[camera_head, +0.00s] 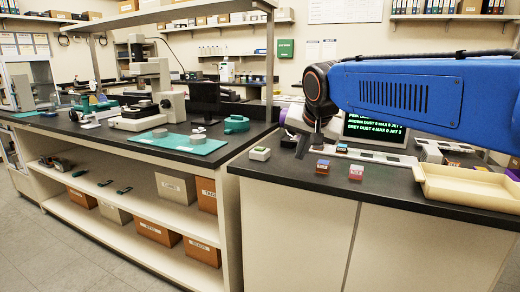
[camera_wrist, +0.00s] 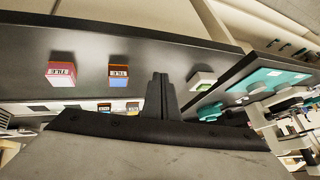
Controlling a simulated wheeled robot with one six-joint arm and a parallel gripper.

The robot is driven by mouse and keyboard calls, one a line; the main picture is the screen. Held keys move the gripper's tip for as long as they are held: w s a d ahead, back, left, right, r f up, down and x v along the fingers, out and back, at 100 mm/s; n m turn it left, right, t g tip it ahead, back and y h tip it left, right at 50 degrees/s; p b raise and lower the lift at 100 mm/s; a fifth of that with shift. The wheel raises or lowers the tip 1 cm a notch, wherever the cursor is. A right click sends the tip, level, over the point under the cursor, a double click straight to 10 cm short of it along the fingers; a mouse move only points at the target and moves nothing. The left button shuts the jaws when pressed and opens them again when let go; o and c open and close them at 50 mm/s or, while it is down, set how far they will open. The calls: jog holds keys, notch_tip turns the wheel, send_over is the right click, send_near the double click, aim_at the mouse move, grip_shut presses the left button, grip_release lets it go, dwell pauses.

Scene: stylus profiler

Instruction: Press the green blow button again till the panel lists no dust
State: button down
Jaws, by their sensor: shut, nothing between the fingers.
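The green button (camera_head: 260,153) is a small pale box with a green top on the dark bench, near its left end. A pale box with a green edge (camera_wrist: 203,80) shows right of the fingers in the wrist view. My gripper (camera_wrist: 160,82) is shut and empty, and it looks apart from the box. In the head view it is small and dark below my wrist. The panel (camera_head: 374,128) is a black screen with green text. Its lower lines seem to list brown dust and grey dust, each with a number; my arm hides the upper part.
A cream tray (camera_head: 468,188) stands to the right. A gap separates this bench from the left bench, with teal mats (camera_head: 185,144) and a microscope-like instrument (camera_head: 150,85).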

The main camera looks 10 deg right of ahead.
aim_at(261, 149)
jog(key=w+a+r+m+t, duration=0.1)
jog(key=w+a+r, duration=0.3)
jog(key=w, duration=0.4)
jog(key=w+a+r+m, duration=0.2)
jog(key=w+a+r, duration=0.2)
jog(key=w, duration=0.4)
jog(key=shift+w+a+r+t+y, duration=0.15)
jog(key=shift+a+r+t+y, duration=0.15)
jog(key=shift+a+t, duration=0.15)
jog(key=shift+f, duration=4.4)
jog(key=shift+f, duration=0.2)
jog(key=shift+f, duration=0.25)
jog(key=shift+f, duration=0.35)
jog(key=shift+r, duration=0.8)
